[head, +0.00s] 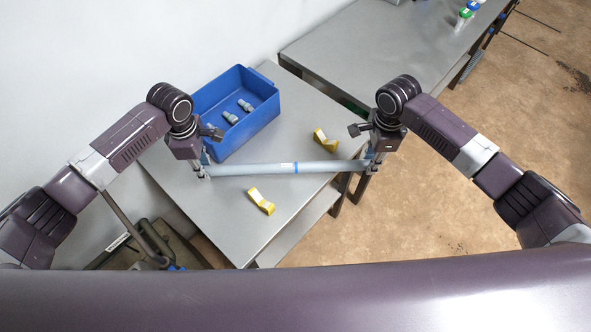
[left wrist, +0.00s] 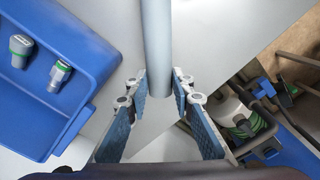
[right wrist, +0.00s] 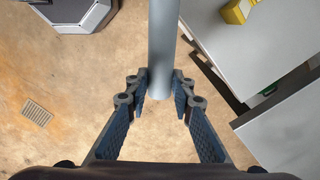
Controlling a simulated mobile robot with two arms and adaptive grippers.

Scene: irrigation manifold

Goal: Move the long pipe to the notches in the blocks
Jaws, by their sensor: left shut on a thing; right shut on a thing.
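The long grey-blue pipe (head: 255,169) with a blue band at its middle is held level by both grippers, one near each end. My left gripper (head: 204,172) is shut on its left end; the left wrist view shows the pipe (left wrist: 156,45) between the fingers. My right gripper (head: 371,164) is shut on its right end, out past the table edge; the pipe (right wrist: 163,40) also shows in the right wrist view. Two yellow notched blocks stand on the table, a near block (head: 261,201) and a far block (head: 325,140). The pipe passes between them in the head view, in neither notch.
A blue bin (head: 238,140) with several grey fittings stands at the table's back left, close to my left gripper. The steel table (head: 225,215) is clear around the near block. Another steel bench (head: 350,50) with bottles stands behind. The floor lies open at right.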

